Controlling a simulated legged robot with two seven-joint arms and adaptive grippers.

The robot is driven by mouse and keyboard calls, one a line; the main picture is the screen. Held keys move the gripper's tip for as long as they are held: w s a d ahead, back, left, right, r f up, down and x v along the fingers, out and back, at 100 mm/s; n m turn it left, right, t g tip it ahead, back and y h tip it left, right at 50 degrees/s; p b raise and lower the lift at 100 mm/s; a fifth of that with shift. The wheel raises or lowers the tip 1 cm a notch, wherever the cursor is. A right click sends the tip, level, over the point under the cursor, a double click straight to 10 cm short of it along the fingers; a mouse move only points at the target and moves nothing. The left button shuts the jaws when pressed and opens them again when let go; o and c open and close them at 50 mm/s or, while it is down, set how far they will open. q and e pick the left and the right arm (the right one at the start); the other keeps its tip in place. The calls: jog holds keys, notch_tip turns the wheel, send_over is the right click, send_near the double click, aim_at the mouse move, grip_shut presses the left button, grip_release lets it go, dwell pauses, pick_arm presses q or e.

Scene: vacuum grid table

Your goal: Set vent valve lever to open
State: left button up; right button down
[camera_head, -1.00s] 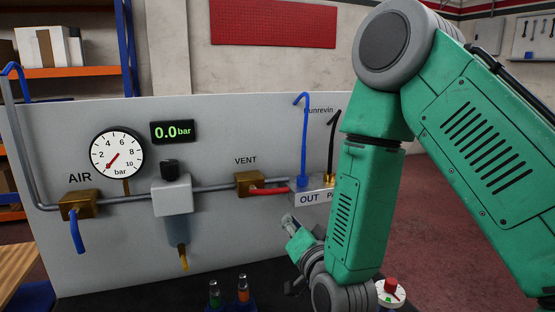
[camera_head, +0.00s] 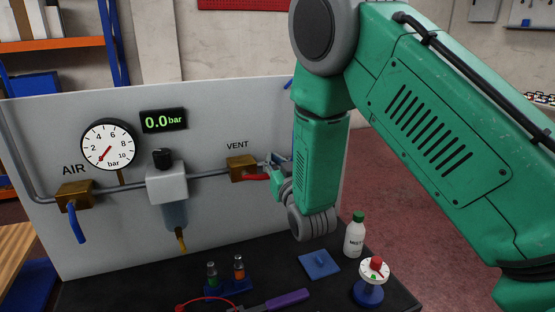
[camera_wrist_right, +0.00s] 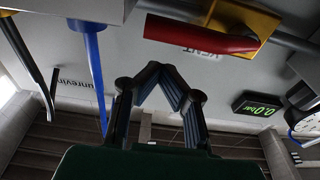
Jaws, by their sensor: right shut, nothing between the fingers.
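The vent valve (camera_head: 242,168) is a brass block on the grey pipe under the word VENT. Its red lever (camera_head: 256,177) points right, roughly along the pipe. In the right wrist view the red lever (camera_wrist_right: 200,35) is above the fingers, with a visible gap. My right gripper (camera_head: 273,168) is by the lever's free end in the head view, partly hidden by my arm. In the wrist view its fingers (camera_wrist_right: 161,72) come together at the tips, shut and empty. My left gripper is not in view.
The display (camera_head: 164,121) reads 0.0 bar beside a dial gauge (camera_head: 109,146). The AIR valve's blue lever (camera_head: 77,224) points down. A white bottle (camera_head: 355,237) and a red-knobbed dial (camera_head: 374,270) stand on the dark bench.

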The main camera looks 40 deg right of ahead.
jog(key=f, duration=0.2)
jog(key=shift+s+a+f, duration=0.1)
jog(key=shift+s+f, duration=0.2)
jog(key=shift+f, duration=0.05)
jog(key=shift+f, duration=0.1)
